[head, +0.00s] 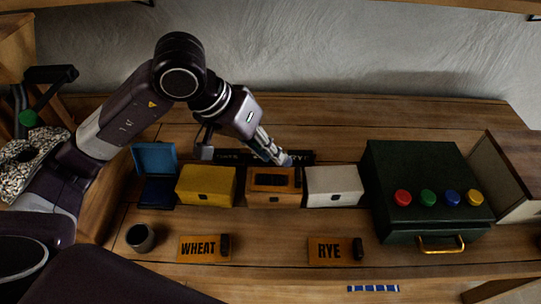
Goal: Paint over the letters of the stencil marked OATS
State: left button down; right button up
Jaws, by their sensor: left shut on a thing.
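My left gripper (262,147) reaches in from the upper left, shut on a small tool with a bluish end (287,161). That end is just behind or above the middle box; I cannot tell whether it touches anything. An orange plate with dark marks (272,180) shows on the top of the middle box (272,200). I cannot read its marks, so I cannot tell if they say OATS. Two other orange stencils lie at the front, marked WHEAT (198,249) and RYE (330,251), each with a dark block at its right end. My right gripper is not in view.
A yellow box (206,187) and a white box (333,186) flank the middle box. An open blue box (155,163) and a dark cup (140,237) are left. A dark green chest (410,160) with coloured knobs stands right. A lettered black strip (310,157) lies behind.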

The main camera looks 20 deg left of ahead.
pick_arm(q)
jog(key=shift+a+r+p, duration=0.1)
jog(key=shift+r+p, duration=0.25)
jog(key=shift+r, duration=0.8)
